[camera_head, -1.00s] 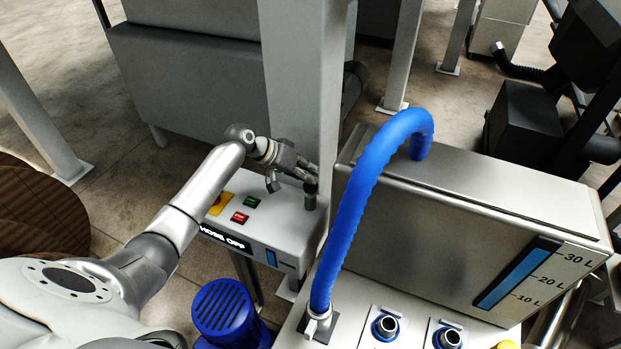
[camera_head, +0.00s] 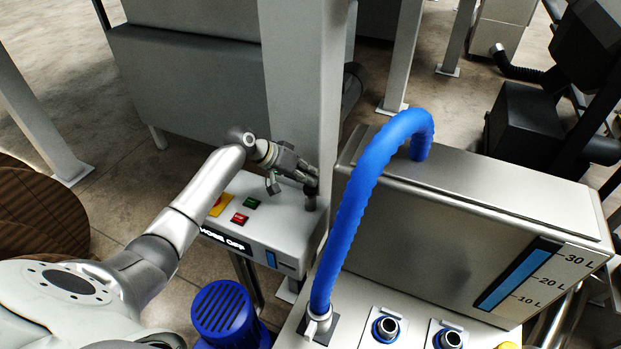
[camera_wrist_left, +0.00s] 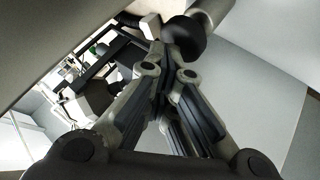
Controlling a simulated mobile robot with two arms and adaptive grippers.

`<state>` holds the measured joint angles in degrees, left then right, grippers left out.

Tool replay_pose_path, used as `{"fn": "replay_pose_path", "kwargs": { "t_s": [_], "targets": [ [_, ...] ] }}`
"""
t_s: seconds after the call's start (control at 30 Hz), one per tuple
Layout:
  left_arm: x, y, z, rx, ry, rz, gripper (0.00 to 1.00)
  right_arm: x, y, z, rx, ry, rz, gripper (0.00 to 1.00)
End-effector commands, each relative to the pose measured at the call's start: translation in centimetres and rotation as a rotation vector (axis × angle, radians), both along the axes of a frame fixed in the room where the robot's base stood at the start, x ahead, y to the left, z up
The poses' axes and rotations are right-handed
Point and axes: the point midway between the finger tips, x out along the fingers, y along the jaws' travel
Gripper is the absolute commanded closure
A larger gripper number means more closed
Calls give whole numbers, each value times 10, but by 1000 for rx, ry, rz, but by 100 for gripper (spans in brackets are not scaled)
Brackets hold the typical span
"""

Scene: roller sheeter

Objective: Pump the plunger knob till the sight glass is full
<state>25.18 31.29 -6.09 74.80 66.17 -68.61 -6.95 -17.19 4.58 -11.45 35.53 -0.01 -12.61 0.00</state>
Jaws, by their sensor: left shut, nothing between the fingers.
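The plunger knob (camera_head: 311,190) is a dark knob at the right end of a light grey control box (camera_head: 285,225). My left gripper (camera_head: 310,178) is right at it, with its fingertips at or just above the knob. The left wrist view shows the fingers (camera_wrist_left: 170,55) shut with nothing between them, and a dark round knob (camera_wrist_left: 186,40) close at their tips. I cannot tell whether they touch. A small blue sight strip (camera_head: 271,258) is on the box's front. A larger sight glass (camera_head: 515,275), marked 10 to 30 L, shows blue on the steel tank. My right gripper is out of view.
A grey post (camera_head: 305,90) stands right behind the control box. A thick blue hose (camera_head: 355,200) arches to the right, in front of the steel tank (camera_head: 420,230). Red (camera_head: 240,218) and green (camera_head: 252,203) buttons sit on the box. A blue motor (camera_head: 222,310) is below.

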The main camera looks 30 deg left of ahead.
Motion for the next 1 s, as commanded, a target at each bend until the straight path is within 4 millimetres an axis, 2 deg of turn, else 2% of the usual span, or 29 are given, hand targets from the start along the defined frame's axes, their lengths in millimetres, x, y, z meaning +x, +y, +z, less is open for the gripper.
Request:
{"fn": "replay_pose_path", "kwargs": {
  "t_s": [0.67, 1.0],
  "targets": [
    [0, 0, 42, 1, 2, -1, 100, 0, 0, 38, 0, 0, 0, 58],
    [0, 0, 44, 0, 0, 0, 100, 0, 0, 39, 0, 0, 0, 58]
  ]
}}
